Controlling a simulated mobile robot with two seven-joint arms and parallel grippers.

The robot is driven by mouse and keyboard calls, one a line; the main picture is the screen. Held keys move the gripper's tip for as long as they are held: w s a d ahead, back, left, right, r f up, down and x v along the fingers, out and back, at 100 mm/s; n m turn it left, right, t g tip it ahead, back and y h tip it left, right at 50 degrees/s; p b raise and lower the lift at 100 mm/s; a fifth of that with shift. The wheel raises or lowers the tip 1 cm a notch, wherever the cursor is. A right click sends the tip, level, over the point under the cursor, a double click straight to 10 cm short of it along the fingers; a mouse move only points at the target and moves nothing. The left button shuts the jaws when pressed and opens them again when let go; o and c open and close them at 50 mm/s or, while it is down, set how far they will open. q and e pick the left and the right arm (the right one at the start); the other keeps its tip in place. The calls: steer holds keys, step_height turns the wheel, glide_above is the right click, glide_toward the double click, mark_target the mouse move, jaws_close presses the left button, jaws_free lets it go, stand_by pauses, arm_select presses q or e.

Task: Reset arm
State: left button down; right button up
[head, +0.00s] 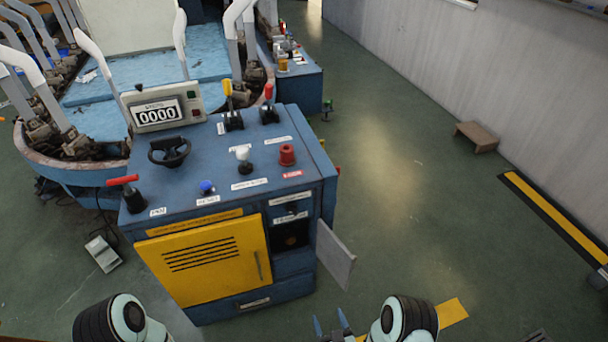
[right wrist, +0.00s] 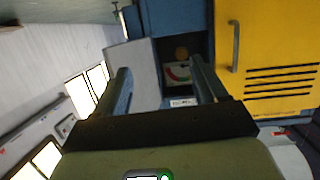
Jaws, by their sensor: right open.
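My right gripper (head: 331,322) shows at the bottom edge of the head view, its two blue fingertips apart. In the right wrist view its fingers (right wrist: 162,85) are spread with nothing between them. It is in front of a blue control console (head: 220,205), low and to the right, apart from it. My left arm shows only as a rounded link at the bottom left; the left gripper is out of view. The console carries a display reading 0000 (head: 157,113), a black handwheel (head: 170,151), levers and coloured knobs.
The floor to the right is clear up to a small brown step (head: 477,137).

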steer(key=s+d+f+m+g+h, duration=0.2)
steer(key=s+d+f+m+g, duration=0.1)
steer(key=d+f+g, duration=0.15)
steer(key=s+d+m+g, duration=0.2)
steer(key=s+m+g, duration=0.15)
steer(key=s, duration=0.35)
steer(key=s+d+m+g, duration=0.2)
steer(key=s+d+g, duration=0.15)
steer(key=s, duration=0.35)
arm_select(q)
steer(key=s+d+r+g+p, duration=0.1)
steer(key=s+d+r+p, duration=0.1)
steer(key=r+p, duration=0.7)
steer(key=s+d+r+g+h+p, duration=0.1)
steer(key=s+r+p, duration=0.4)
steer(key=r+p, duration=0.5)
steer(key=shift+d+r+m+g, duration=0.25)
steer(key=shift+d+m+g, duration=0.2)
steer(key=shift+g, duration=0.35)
arm_select(e)
steer(key=s+a+r+g+y, duration=0.1)
steer(key=s+r, duration=0.3)
steer(key=r, duration=0.5)
steer(key=s+a+r+n+g+y, duration=0.1)
steer(key=s+a+r+g, duration=0.2)
steer(key=r, duration=0.6)
steer(key=shift+s+a+r, duration=0.25)
steer(key=shift+s+a, duration=0.1)
steer(key=shift+a, duration=0.3)
